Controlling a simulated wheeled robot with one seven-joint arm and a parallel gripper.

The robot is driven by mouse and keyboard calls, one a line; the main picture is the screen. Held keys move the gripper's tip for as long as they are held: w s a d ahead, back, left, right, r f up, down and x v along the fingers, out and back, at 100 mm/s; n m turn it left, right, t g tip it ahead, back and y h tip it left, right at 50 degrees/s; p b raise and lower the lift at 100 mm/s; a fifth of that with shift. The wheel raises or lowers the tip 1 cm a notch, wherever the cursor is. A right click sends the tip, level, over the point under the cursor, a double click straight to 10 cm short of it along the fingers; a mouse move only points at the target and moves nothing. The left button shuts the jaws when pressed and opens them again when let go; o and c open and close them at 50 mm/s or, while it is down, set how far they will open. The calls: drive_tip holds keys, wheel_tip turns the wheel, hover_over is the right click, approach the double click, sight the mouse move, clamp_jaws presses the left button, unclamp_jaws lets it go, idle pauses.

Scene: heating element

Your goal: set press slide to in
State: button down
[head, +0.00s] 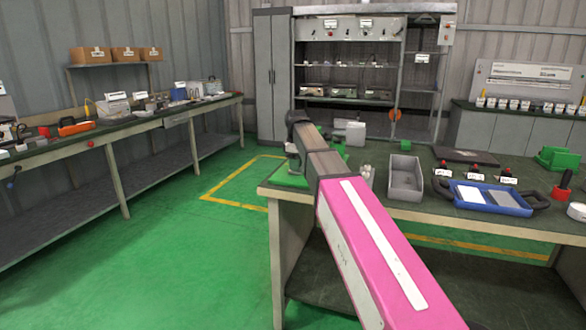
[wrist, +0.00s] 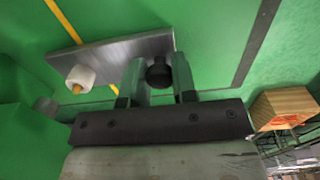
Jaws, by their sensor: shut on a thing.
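In the wrist view, my gripper (wrist: 158,60) has its two fingers on either side of a round black knob (wrist: 158,76) and is shut on it. The knob sits near the right end of a flat grey metal bar (wrist: 118,52), which looks like the press slide. A white roller-like piece (wrist: 80,77) with an orange-brown tip is near the bar's left end. In the head view my pink arm reaches to the left end of the workbench, over a green fixture (head: 290,181). My arm hides the fingers and the knob there.
The workbench (head: 420,208) also carries a grey open bin (head: 405,180), a blue tray (head: 485,199) and several small labelled parts, right of my arm. A wooden block (wrist: 283,107) shows at the right of the wrist view. The green floor left of the bench is clear.

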drive_tip(key=c, duration=0.9)
unclamp_jaws()
drive_tip(key=shift+c, duration=0.2)
drive_tip(key=shift+s, duration=0.2)
